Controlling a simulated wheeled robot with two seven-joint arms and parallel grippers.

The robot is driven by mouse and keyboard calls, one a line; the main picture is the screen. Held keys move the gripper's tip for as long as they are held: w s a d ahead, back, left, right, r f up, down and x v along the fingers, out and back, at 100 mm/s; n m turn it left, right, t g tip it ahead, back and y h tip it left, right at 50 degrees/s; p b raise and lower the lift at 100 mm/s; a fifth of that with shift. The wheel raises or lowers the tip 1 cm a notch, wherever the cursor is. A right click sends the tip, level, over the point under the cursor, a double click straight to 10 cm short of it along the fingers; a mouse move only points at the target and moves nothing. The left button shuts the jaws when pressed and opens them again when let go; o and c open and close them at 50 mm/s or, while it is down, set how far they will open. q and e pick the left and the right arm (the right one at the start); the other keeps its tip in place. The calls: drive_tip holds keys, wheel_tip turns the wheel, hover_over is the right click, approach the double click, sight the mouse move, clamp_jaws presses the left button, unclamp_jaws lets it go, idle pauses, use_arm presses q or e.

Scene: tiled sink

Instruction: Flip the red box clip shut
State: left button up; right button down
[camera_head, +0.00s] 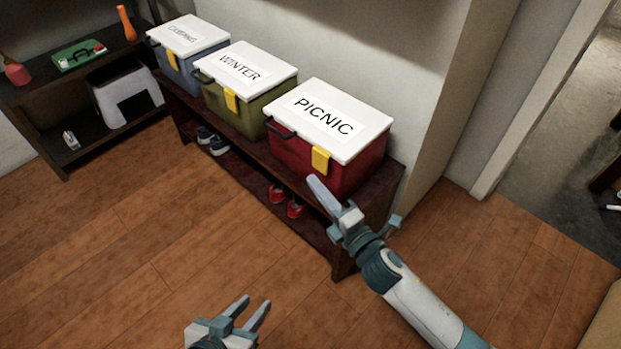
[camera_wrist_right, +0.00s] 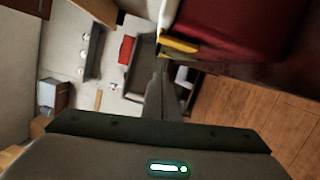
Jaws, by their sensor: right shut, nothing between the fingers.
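The red box (camera_head: 290,152), with a white lid labelled PICNIC (camera_head: 345,112), stands at the right end of the bench. Its yellow clip (camera_head: 321,160) hangs from the lid's front edge, down over the red front. In the right wrist view the clip (camera_wrist_right: 178,45) runs from the lid edge beside the red wall (camera_wrist_right: 235,30); whether it lies flush I cannot tell. My right gripper (camera_head: 314,182) is shut and empty, its tips just below and in front of the clip. Its fingers (camera_wrist_right: 170,78) show near the clip in the wrist view. My left gripper (camera_head: 254,304) is open and empty, low over the floor.
A green box (camera_head: 236,112) labelled WINTER and a blue box (camera_head: 180,75) stand left on the same dark bench (camera_head: 386,182). Red shoes (camera_head: 286,202) and dark shoes (camera_head: 212,142) sit on its lower shelf. A dark shelf (camera_head: 60,95) is at far left. The wooden floor in front is clear.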

use_arm(q)
drive_tip(key=shift+s+a+f, duration=0.15)
drive_tip(key=shift+s, duration=0.15)
use_arm(e)
drive_tip(key=v, duration=0.6)
drive_tip(key=shift+s+r, duration=0.15)
drive_tip(key=shift+s, duration=0.1)
